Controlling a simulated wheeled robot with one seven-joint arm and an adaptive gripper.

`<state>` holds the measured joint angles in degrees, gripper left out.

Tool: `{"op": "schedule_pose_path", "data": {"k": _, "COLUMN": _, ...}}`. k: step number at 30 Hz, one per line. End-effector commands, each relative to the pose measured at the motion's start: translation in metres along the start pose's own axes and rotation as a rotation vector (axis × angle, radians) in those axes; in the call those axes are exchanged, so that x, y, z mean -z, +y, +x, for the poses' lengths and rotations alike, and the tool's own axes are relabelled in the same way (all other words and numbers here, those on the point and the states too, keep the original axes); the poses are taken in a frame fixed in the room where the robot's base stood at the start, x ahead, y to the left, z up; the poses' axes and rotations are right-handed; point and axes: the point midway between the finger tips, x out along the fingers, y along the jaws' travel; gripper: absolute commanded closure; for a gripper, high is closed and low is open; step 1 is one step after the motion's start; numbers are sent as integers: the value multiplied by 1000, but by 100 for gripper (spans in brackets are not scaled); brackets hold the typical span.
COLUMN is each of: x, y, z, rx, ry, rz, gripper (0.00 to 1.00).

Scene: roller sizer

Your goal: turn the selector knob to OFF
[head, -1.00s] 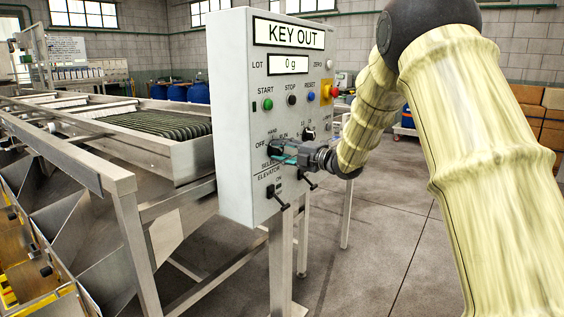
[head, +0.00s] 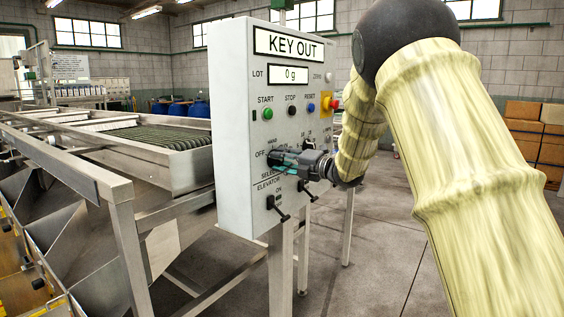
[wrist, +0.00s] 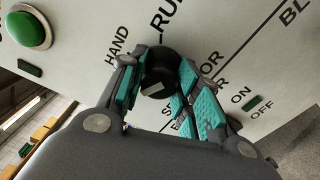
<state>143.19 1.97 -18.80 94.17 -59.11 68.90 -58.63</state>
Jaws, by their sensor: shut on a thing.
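The black selector knob (wrist: 160,66) is on the light grey control panel (head: 230,130), with HAND and RUN printed around it. It has a pale mark on its front; I cannot tell which label it points to. My gripper (wrist: 164,84) has its teal-padded fingers on either side of the knob, shut on it. In the head view my gripper (head: 279,160) reaches the panel from the right, just right of the printed OFF.
A green START button (head: 267,114), a black STOP button (head: 291,111), a blue RESET button (head: 311,108) and a red emergency stop (head: 334,104) sit above.

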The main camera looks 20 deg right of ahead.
Motion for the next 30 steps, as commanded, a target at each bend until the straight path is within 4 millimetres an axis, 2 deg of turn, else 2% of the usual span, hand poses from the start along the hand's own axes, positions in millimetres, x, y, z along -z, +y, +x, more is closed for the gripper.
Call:
{"op": "schedule_pose_path", "data": {"k": 1, "x": 1, "y": -2, "z": 0, "rx": 3, "ry": 2, "rz": 1, "gripper": 91}}
{"op": "schedule_pose_path", "data": {"k": 2, "x": 1, "y": -2, "z": 0, "rx": 3, "ry": 2, "rz": 1, "gripper": 66}}
{"op": "schedule_pose_path", "data": {"k": 5, "x": 1, "y": -2, "z": 0, "rx": 2, "ry": 2, "rz": 1, "gripper": 47}}
{"op": "schedule_pose_path", "data": {"k": 6, "x": 1, "y": -2, "z": 0, "rx": 2, "ry": 2, "rz": 1, "gripper": 46}}
{"op": "schedule_pose_path", "data": {"k": 15, "x": 0, "y": -1, "z": -1, "rx": 1, "ry": 0, "rz": 1, "gripper": 46}}
{"op": "schedule_pose_path", "data": {"k": 19, "x": 0, "y": -1, "z": -8, "rx": 2, "ry": 0, "rz": 1, "gripper": 46}}
{"op": "schedule_pose_path", "data": {"k": 23, "x": 0, "y": 0, "z": -26, "rx": 1, "ry": -1, "rz": 2, "gripper": 46}}
{"op": "schedule_pose_path", "data": {"k": 30, "x": 0, "y": -1, "z": -70, "rx": 1, "ry": -2, "rz": 2, "gripper": 46}}
